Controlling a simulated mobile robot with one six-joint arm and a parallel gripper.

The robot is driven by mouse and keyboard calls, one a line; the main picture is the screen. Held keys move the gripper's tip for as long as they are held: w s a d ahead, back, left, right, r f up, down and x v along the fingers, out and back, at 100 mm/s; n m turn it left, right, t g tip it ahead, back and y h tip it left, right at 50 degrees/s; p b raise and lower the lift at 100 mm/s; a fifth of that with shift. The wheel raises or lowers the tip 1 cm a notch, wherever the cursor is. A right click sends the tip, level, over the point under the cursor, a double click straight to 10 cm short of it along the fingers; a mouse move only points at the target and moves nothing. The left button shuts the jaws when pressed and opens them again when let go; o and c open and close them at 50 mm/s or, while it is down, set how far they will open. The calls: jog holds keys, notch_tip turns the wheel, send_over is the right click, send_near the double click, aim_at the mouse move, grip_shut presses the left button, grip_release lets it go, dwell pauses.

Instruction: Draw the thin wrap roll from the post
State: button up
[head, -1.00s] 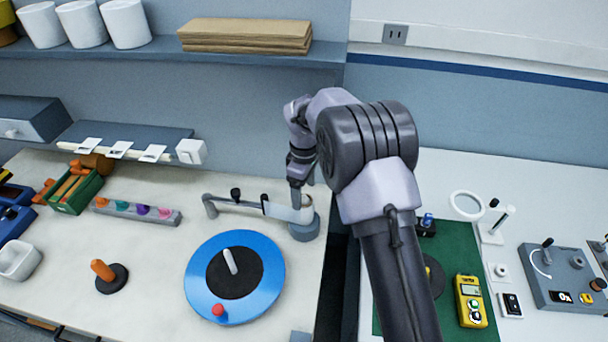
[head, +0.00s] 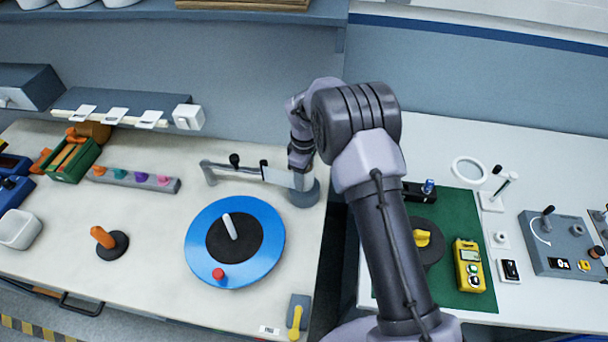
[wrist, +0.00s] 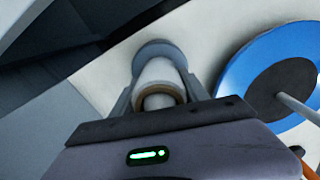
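The wrap roll (wrist: 159,72) is a pale cylinder with a tan-rimmed core, on a round grey-blue base (wrist: 152,47) at the counter's right edge. In the head view, my gripper (head: 303,180) points down over that base (head: 311,196) and mostly hides the roll. In the wrist view, my gripper (wrist: 158,90) has one finger on each side of the roll and appears open, though contact is hard to judge.
A grey bar with a black knob (head: 234,160) stands just left of the roll. A blue turntable (head: 262,262) with a white pin is in front. An orange-handled post (head: 103,237) is farther left.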

jog(key=c, duration=0.4)
jog(key=shift+r, duration=0.3)
jog(key=shift+r+p, duration=0.35)
jog(key=shift+p, duration=0.1)
jog(key=shift+r, duration=0.35)
jog(key=shift+r+p, duration=0.7)
jog(key=shift+p, duration=0.05)
jog(key=shift+r, duration=0.2)
jog(key=shift+r+p, duration=1.25)
jog(key=shift+r, duration=0.4)
